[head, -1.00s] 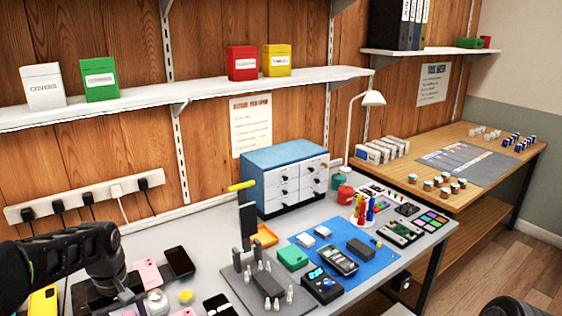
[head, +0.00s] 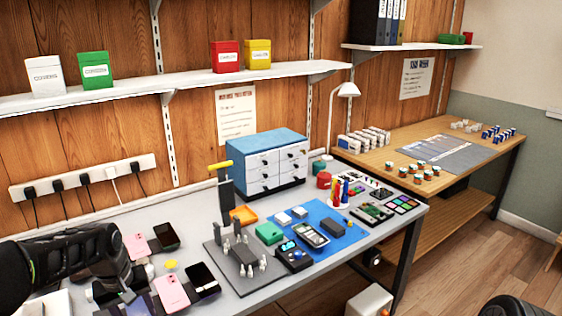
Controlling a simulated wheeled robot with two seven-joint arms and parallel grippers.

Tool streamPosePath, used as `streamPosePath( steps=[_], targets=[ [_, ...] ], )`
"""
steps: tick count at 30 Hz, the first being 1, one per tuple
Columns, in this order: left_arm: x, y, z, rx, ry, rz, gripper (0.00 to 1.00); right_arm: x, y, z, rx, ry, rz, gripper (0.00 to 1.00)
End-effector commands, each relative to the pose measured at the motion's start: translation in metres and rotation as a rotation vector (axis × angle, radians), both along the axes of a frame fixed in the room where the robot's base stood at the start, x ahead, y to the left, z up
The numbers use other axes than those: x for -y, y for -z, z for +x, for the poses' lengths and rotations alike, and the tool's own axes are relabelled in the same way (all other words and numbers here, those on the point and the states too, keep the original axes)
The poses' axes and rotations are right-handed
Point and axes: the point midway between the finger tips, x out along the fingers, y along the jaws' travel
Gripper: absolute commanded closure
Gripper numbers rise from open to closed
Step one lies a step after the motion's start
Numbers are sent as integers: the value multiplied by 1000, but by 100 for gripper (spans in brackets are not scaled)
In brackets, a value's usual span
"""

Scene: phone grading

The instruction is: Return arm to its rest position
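My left arm (head: 65,262) comes in from the left edge over the left part of the grey workbench (head: 265,291). Its gripper end points down among the phones at the lower left, and its fingers cannot be made out. A pink phone (head: 137,246), a black phone (head: 165,236), another pink phone (head: 171,291) and another dark phone (head: 202,280) lie close to it. Of my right arm, only a dark rounded part, possibly mine, shows at the lower right corner. The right gripper is not in view.
A blue mat (head: 318,226) with tools and a phone lies mid-bench, beside a grey stand plate (head: 215,256). A blue-topped drawer cabinet (head: 266,141) stands behind. A shelf (head: 200,85) runs above. A wooden table (head: 400,152) stands at the right, with open floor before it.

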Motion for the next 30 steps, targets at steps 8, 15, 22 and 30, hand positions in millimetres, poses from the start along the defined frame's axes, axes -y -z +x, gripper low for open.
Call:
streamPosePath(
  steps=[8, 15, 22, 30],
  targets=[
    [33, 33, 33, 162, 115, -25, 47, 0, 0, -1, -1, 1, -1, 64],
    [114, 117, 36, 276, 257, -92, 47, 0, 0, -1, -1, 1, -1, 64],
    [231, 229, -52, 268, 377, -185, 47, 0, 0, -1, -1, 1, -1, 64],
    [303, 286, -189, 71, 451, -289, 47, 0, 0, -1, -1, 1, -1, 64]
  ],
)
